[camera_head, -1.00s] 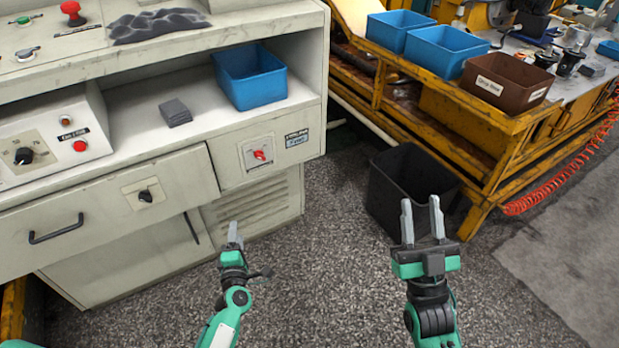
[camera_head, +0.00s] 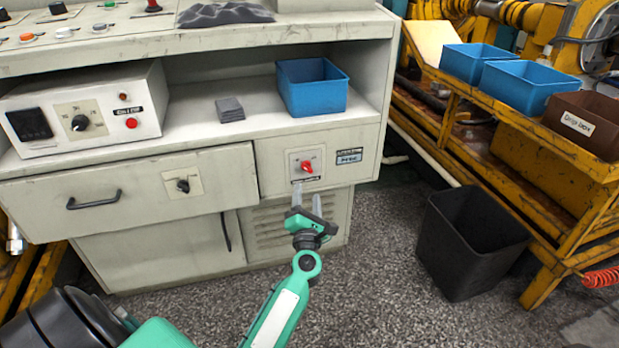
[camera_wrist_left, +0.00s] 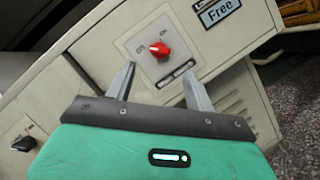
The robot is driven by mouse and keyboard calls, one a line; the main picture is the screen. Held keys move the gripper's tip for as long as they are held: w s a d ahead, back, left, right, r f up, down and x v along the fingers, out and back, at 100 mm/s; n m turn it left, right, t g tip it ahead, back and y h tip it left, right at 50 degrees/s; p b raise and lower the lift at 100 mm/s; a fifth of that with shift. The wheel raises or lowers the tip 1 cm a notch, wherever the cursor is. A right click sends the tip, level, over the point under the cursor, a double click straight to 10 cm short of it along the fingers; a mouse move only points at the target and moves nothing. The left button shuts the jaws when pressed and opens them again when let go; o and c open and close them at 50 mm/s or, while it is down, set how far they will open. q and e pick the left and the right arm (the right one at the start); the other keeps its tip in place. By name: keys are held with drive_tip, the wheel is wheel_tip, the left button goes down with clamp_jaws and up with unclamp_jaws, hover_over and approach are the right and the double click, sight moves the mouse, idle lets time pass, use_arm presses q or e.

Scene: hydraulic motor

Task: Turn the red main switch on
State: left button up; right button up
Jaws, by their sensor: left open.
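The red main switch (camera_head: 307,166) is a small red knob on a light plate on the front of the grey cabinet (camera_head: 270,172), right of the drawer. It also shows in the left wrist view (camera_wrist_left: 159,49), ahead of the fingertips and between their lines. My left gripper (camera_head: 307,196) is just below and in front of the switch, open and empty, with its two fingers apart; they show in the left wrist view (camera_wrist_left: 158,77) too. No contact with the knob is visible. My right gripper is out of view.
A black knob (camera_head: 183,186) is on the drawer to the left. A blue bin (camera_head: 312,88) and dark pads (camera_head: 229,109) are on the shelf above. A black waste bin (camera_head: 470,245) stands on the floor at right, beside the yellow bench (camera_head: 540,200).

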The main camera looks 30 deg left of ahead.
sight(307, 171)
use_arm(q)
drive_tip(key=x, duration=0.7)
drive_tip(key=shift+w+a+b, duration=0.25)
drive_tip(key=shift+w+b, duration=0.05)
drive_tip(key=shift+b, duration=0.1)
drive_tip(key=c, duration=1)
